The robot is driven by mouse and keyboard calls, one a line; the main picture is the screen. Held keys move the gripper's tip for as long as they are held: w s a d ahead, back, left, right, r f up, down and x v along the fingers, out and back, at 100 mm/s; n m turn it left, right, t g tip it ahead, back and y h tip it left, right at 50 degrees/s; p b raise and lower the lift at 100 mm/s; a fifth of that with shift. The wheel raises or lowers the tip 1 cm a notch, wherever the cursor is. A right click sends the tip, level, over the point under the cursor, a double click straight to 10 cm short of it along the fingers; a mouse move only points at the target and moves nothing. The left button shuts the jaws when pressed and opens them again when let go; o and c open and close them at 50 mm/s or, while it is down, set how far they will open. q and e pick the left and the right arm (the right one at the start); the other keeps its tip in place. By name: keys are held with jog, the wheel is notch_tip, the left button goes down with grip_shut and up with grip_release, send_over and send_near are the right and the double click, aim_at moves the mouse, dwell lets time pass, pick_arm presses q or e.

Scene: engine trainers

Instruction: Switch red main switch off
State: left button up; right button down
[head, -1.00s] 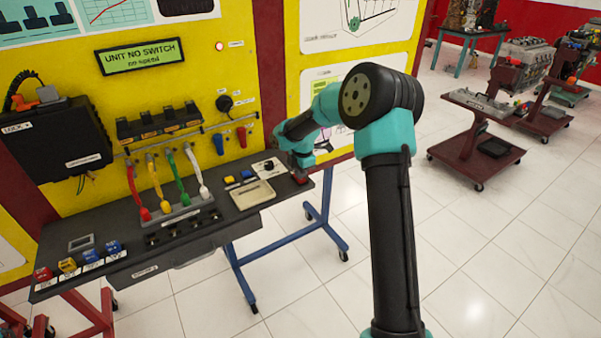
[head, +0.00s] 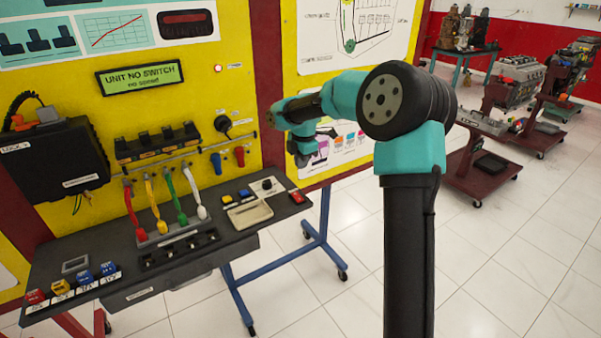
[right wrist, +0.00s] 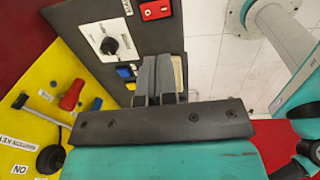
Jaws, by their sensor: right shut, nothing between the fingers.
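The red main switch (head: 297,196) sits at the right end of the dark bench top. It also shows at the top of the right wrist view (right wrist: 155,10), as a red rocker with a small white mark; I cannot tell its position for certain. My right gripper (head: 304,160) is above and behind the switch, apart from it. In the right wrist view its two dark fingers (right wrist: 160,76) are together and empty, with the switch beyond their tips. My left gripper is out of view.
A white panel with a black rotary knob (right wrist: 110,45) lies beside the red switch. Blue and yellow buttons (head: 227,199), a beige tray (head: 250,214) and coloured levers (head: 160,226) stand further left. The yellow board (head: 236,110) rises behind.

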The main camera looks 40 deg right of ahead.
aim_at(297, 193)
jog(key=shift+r, duration=0.35)
jog(key=shift+w+d+t, duration=0.15)
jog(key=shift+w+t, duration=0.15)
jog(key=shift+w, duration=0.35)
jog(key=shift+f, duration=0.1)
jog(key=f, duration=0.4)
jog(key=w+f, duration=0.1)
jog(key=f, duration=0.4)
jog(key=w+f, duration=0.1)
jog(key=f, duration=0.3)
jog(key=shift+d+f, duration=0.1)
jog(key=shift+f, duration=0.25)
jog(key=shift+d, duration=0.1)
